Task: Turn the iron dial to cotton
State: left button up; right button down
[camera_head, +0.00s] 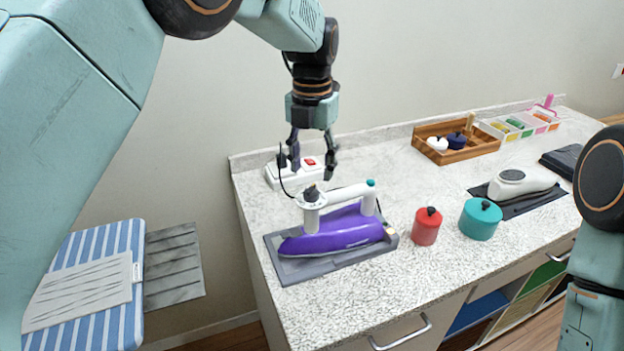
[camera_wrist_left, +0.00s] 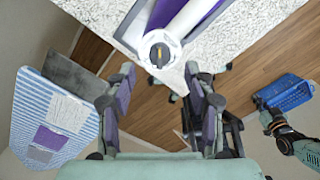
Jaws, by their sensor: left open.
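The purple and white iron (camera_head: 340,230) rests on a grey pad (camera_head: 293,270) near the left end of the counter. Its dial (camera_head: 311,192) is a dark knob on top of the white post at the left end of the handle. The dial also shows in the left wrist view (camera_wrist_left: 160,55), between the fingers. My left gripper (camera_head: 311,168) points down just above the dial, with its fingers apart and empty. The fingers show on either side in the left wrist view (camera_wrist_left: 159,72). The dial's markings are too small to read. My right arm shows at the right edge, its gripper not identifiable.
A white power strip (camera_head: 295,175) lies behind the iron. A red pot (camera_head: 426,226) and a teal pot (camera_head: 480,219) stand to its right. A wooden tray (camera_head: 481,146) sits at the back. A striped ironing board (camera_head: 105,245) is at the left.

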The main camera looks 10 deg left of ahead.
aim_at(311, 187)
pick_arm(q)
notch_tip(311, 187, up, 7)
dwell(0.3)
jog(key=shift+f, duration=0.1)
